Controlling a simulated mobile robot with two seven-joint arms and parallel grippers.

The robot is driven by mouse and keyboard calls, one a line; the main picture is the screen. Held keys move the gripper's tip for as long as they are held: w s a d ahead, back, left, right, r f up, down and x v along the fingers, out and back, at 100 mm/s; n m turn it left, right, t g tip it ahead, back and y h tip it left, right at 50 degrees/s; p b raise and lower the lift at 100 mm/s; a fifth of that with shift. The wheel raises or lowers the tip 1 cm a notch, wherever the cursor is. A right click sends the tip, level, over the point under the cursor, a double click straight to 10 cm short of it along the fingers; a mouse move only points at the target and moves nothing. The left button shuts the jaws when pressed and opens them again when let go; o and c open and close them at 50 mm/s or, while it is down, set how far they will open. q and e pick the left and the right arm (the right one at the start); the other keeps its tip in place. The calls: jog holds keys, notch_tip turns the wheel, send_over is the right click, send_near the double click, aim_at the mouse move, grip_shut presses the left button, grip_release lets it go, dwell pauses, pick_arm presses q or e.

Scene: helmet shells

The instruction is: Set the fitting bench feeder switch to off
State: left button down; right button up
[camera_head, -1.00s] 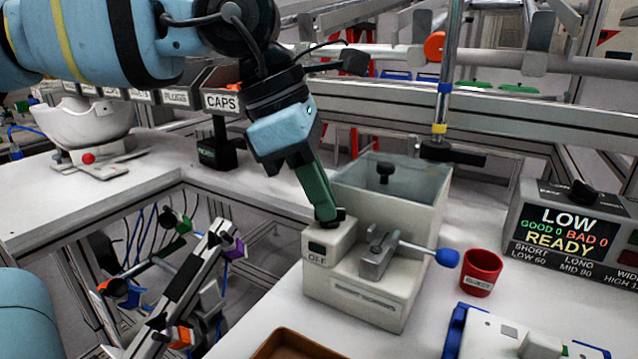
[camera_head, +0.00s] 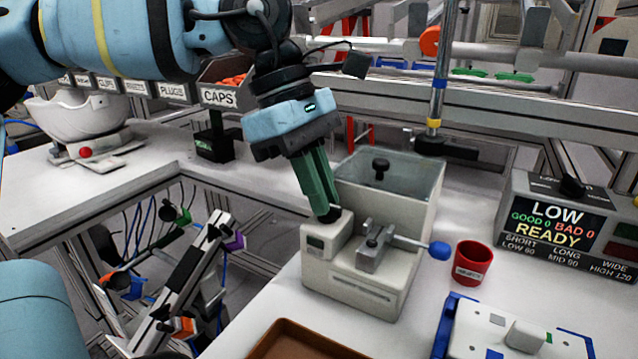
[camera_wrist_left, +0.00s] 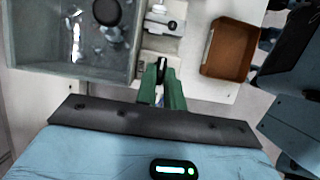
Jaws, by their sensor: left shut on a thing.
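The fitting bench feeder (camera_head: 350,275) is a pale box with a clear-walled bin, standing on the white bench. Its raised left block carries a small dark display (camera_head: 316,243) and a black switch knob (camera_head: 334,213) on top. My left gripper (camera_head: 329,208) points down with its green fingers shut on that knob. In the left wrist view the fingers (camera_wrist_left: 162,75) meet at a small dark part beside the bin. The fingers partly hide the knob, so I cannot tell its exact setting. The writing by the display is not readable now. My right gripper is not in view.
A lever with a blue ball (camera_head: 439,250) sticks out right of the block, near a red cup (camera_head: 474,262). A brown tray (camera_head: 305,343) lies in front. A readout box (camera_head: 560,225) stands right. A vertical post (camera_head: 439,95) rises behind the bin.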

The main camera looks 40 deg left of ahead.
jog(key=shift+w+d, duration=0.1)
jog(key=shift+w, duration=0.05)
pick_arm(q)
jog(key=c, duration=1.5)
grip_release()
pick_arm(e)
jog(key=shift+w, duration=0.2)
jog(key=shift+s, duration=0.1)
